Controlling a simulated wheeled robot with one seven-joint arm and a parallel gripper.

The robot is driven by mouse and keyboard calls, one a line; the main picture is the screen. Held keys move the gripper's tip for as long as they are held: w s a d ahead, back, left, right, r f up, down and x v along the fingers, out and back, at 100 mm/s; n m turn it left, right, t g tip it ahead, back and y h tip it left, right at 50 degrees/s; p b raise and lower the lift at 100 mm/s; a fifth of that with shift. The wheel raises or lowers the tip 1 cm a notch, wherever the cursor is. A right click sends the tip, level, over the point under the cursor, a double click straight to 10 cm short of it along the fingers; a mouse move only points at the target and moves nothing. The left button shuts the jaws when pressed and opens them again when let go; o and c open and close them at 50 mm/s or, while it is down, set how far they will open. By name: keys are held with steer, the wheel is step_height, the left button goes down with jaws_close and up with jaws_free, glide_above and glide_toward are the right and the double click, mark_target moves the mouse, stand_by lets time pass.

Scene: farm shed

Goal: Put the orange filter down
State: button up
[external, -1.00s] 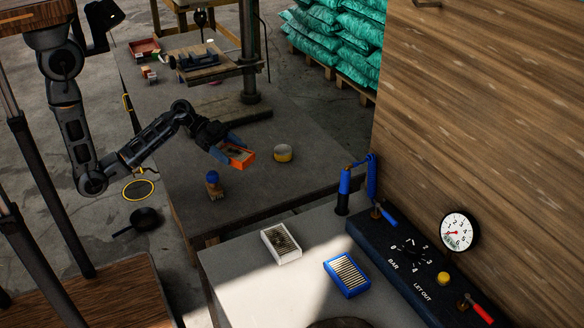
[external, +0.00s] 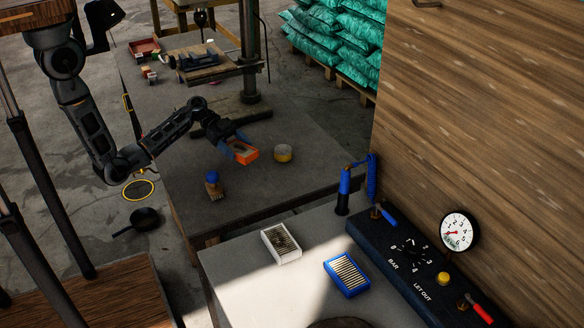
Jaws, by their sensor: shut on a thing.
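The orange filter (external: 246,157) is a small rectangular frame with a dark middle. My gripper (external: 240,146), with blue fingers, is shut on its left side. The fingertips are partly hidden against the filter.
A blue-topped brush (external: 213,184) stands on the bench to the left front. A white filter (external: 281,244) and a blue filter (external: 346,275) lie on the nearer light table. A drill press (external: 249,60) stands at the back. The bench front right is clear.

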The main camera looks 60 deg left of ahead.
mark_target(238, 169)
steer(key=shift+f, duration=1.9)
steer(key=shift+s+f+b, duration=0.2)
steer(key=shift+f+b, duration=0.5)
steer(key=shift+f, duration=0.05)
steer(key=o, duration=1.1)
steer(key=shift+f, duration=0.15)
steer(key=shift+c, duration=0.2)
steer(key=shift+r+p, duration=0.75)
steer(key=shift+p, duration=0.15)
steer(key=b+v, duration=0.1)
steer(key=v, duration=1.1)
steer(key=shift+r, duration=0.2)
